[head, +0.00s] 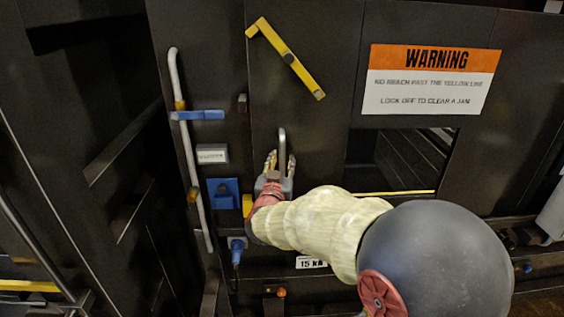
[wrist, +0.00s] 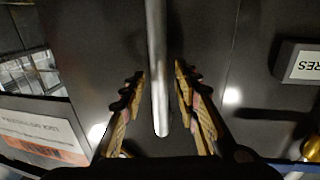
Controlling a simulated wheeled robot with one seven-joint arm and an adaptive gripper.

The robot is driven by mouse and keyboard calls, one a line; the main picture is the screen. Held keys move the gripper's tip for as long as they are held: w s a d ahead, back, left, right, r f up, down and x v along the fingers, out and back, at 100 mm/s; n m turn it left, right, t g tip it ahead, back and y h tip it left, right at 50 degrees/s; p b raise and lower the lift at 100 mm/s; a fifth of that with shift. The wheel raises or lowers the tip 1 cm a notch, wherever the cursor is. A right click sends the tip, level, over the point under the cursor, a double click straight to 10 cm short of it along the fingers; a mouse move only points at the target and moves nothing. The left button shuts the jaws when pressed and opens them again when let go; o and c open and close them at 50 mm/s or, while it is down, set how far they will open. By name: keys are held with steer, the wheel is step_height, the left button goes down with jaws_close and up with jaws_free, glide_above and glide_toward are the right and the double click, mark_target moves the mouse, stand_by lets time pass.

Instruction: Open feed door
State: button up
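A silver bar handle (head: 282,143) stands upright on a dark door panel (head: 310,45), which I take to be the feed door. The panel looks flush with the machine front. My gripper (head: 281,163) is at the lower part of the handle. In the wrist view, the handle (wrist: 157,50) runs between the two ridged fingers of my gripper (wrist: 160,78). A dark gap shows on each side of the bar, so the fingers are open. Whether the bar lies as deep as the fingertips is hard to tell.
A yellow lever (head: 286,60) slants across the panel above the handle. A white pipe (head: 178,90) with a blue lever (head: 197,115) runs down the left. A warning sign (head: 430,80) hangs above a dark opening (head: 400,160). A blue plug (head: 236,252) sits below left.

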steer(key=shift+c, duration=0.7)
jaws_close()
